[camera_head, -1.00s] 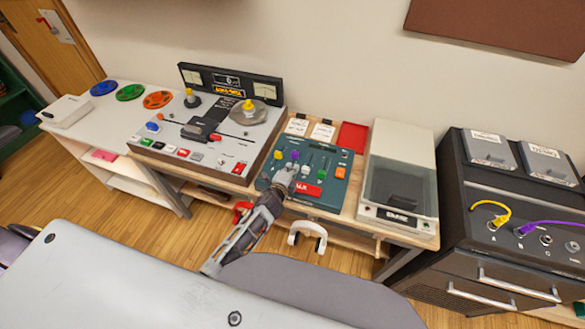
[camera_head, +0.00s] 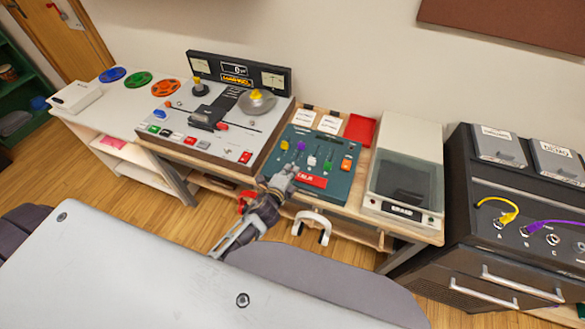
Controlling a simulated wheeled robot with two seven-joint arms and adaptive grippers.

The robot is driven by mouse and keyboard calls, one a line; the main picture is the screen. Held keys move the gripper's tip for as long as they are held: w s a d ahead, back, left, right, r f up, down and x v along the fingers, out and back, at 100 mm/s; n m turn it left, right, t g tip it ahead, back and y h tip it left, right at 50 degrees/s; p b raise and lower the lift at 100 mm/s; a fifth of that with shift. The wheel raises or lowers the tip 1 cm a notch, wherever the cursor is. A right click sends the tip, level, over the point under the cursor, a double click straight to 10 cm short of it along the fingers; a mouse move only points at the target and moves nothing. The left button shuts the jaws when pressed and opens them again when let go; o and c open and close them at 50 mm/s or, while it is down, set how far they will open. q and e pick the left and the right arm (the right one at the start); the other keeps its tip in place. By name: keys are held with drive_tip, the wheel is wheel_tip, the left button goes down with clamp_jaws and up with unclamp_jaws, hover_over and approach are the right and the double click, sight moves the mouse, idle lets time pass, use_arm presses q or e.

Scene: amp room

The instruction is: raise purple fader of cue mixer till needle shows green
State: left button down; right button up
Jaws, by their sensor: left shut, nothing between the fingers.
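The cue mixer (camera_head: 335,179) is a dark teal box on the wooden bench, with yellow, purple, white and green fader caps, an orange button and a red label. The purple fader cap (camera_head: 300,146) sits high on the panel, beside the yellow cap (camera_head: 284,145). My left gripper (camera_head: 290,170) is shut and empty over the lower left of the mixer, below the purple cap and apart from it in the picture. Two needle meters stand on the tape machine behind, the left meter (camera_head: 201,65) and the right meter (camera_head: 272,81); their needles are too small to read. My right gripper is out of view.
The tape machine (camera_head: 258,140) stands left of the mixer. A clear-lidded box (camera_head: 408,165) stands close on its right. White headphones (camera_head: 312,224) hang at the bench front. A black cabinet (camera_head: 470,220) with cables is at far right.

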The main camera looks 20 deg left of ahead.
use_arm(q)
drive_tip(key=shift+s+r, duration=0.1)
drive_tip(key=shift+s, duration=0.2)
drive_tip(key=shift+w, duration=0.1)
